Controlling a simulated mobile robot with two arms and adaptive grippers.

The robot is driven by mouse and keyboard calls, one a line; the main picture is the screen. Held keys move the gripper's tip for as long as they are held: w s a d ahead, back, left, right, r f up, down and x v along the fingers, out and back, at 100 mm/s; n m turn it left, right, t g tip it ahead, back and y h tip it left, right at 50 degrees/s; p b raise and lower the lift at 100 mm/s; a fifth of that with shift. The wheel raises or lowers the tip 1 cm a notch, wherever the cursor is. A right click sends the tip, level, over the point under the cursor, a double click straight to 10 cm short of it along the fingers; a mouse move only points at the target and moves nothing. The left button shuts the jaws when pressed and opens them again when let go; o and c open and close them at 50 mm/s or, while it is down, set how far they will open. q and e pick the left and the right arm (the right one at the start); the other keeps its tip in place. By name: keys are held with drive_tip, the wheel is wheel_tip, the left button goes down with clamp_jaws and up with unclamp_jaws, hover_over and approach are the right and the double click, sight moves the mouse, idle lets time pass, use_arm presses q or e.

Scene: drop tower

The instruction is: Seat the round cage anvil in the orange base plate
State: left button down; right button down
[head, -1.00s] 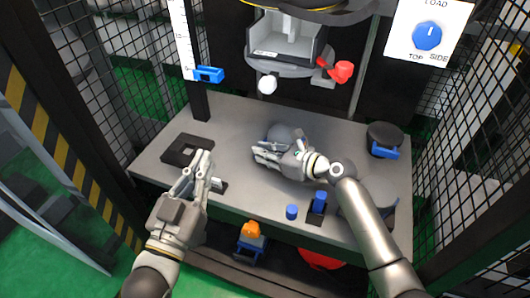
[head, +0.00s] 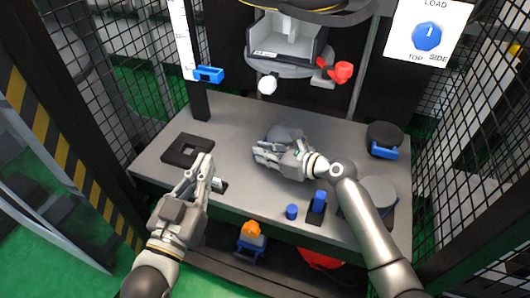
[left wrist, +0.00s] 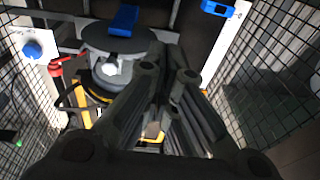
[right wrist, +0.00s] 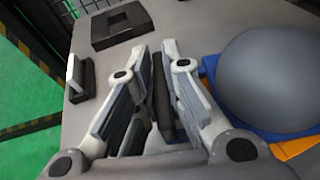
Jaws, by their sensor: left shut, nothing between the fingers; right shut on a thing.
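A smooth grey dome with a blue body under it, which looks like the round anvil, shows at the right of the right wrist view (right wrist: 275,75). Orange (right wrist: 298,147), probably the base plate, shows under the blue edge. I cannot tell whether the anvil is seated. In the head view the dome (head: 283,133) is partly hidden behind my right gripper (head: 262,152). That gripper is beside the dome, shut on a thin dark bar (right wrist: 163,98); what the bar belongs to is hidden. My left gripper (head: 203,170) is shut and empty over the table's front left edge.
A dark square plate with an opening (head: 187,150) lies at the table's left. A blue cylinder (head: 291,212) and a blue block in a black holder (head: 318,200) stand at the front. A black disc (head: 385,135) is at right. Mesh walls flank the table.

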use_arm(q)
drive_tip(key=shift+a+f+g+y, duration=0.15)
drive_tip(key=shift+f+g+y, duration=0.25)
drive_tip(key=shift+f, duration=0.6)
use_arm(e)
drive_tip(key=shift+w+r, duration=0.1)
drive_tip(key=shift+r, duration=0.15)
use_arm(q)
drive_tip(key=shift+f, duration=0.25)
drive_tip(key=shift+a+f+g+p, duration=0.15)
drive_tip(key=shift+f+g+p, duration=0.2)
drive_tip(key=shift+f+g, duration=0.2)
drive_tip(key=shift+s, duration=0.1)
use_arm(e)
drive_tip(key=c, duration=1.4)
unclamp_jaws()
drive_tip(key=shift+c, duration=0.2)
drive_tip(key=shift+s+f, duration=0.25)
drive_tip(key=shift+f, duration=0.25)
use_arm(q)
drive_tip(key=shift+r, duration=0.1)
use_arm(e)
wheel_tip(320, 180, up, 11)
drive_tip(key=shift+w+f, duration=0.15)
